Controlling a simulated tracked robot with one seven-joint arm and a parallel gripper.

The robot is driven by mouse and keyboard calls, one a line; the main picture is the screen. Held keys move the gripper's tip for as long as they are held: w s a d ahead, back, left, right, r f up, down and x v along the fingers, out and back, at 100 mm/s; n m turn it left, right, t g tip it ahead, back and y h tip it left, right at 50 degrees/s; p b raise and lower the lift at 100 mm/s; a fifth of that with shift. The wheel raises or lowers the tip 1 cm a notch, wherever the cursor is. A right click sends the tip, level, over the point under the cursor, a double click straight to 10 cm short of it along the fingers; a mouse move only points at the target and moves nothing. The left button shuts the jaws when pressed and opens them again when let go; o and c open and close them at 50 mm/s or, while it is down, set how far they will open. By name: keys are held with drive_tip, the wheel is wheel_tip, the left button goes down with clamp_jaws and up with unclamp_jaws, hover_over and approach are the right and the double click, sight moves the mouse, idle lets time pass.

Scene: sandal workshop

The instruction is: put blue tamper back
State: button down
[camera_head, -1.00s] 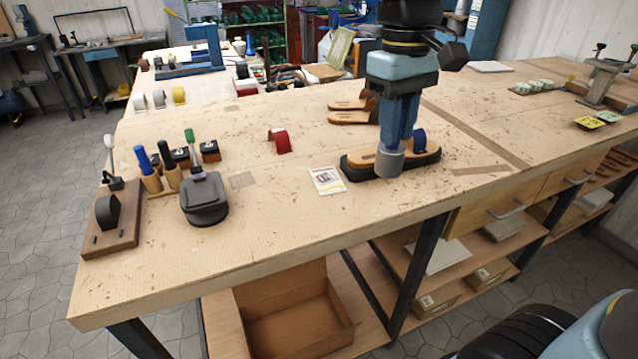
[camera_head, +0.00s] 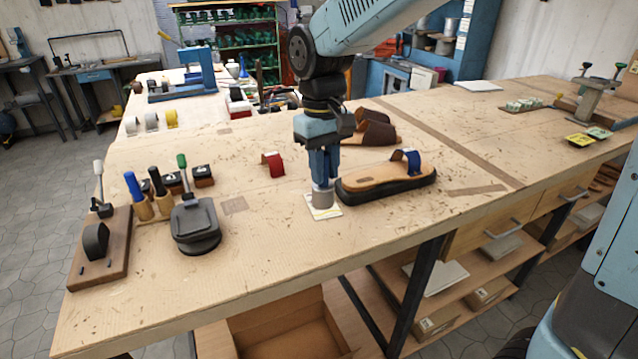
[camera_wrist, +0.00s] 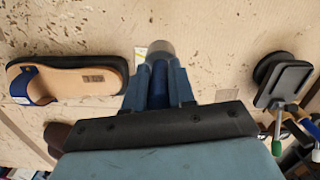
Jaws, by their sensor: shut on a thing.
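My gripper (camera_head: 323,165) points down near the middle of the bench, shut on the blue tamper. The tamper's grey cylindrical head (camera_head: 322,197) shows below the fingers, over the printed card (camera_head: 327,212); I cannot tell whether it touches. A sandal with a tan insole, black sole and blue strap (camera_head: 385,180) lies just right of the tamper.
Brown sandals (camera_head: 372,128) lie behind. The bench's front middle is clear.

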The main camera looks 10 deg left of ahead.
drive_tip(key=shift+w+a+f, duration=0.2)
drive_tip(key=shift+a+f, duration=0.1)
drive_tip(key=shift+f, duration=0.2)
drive_tip(key=shift+w+a+f, duration=0.15)
drive_tip(key=shift+a+f, duration=0.1)
drive_tip(key=shift+f, duration=1.5)
drive_tip(key=shift+f, duration=0.4)
drive_tip(key=c, duration=1)
unclamp_jaws()
drive_tip(key=shift+o, duration=0.2)
drive_tip(key=shift+r, duration=0.15)
wheel_tip(320, 180, up, 12)
drive_tip(key=s+d+r+m+t+y, duration=0.1)
drive_tip(key=d+r+m+t, duration=0.2)
drive_tip(key=d, duration=1.3)
drive_tip(key=s+d+f+m+t, duration=0.1)
drive_tip(key=s+d+m, duration=0.1)
drive_tip(key=s+d, duration=0.3)
drive_tip(key=s+d+f+m+t, duration=0.1)
drive_tip(key=s+d+m+t, duration=0.1)
drive_tip(key=d, duration=0.7)
drive_tip(key=s+m, duration=0.1)
drive_tip(key=s, duration=0.1)
drive_tip(key=shift+s+d, duration=0.25)
drive_tip(key=shift+s, duration=0.15)
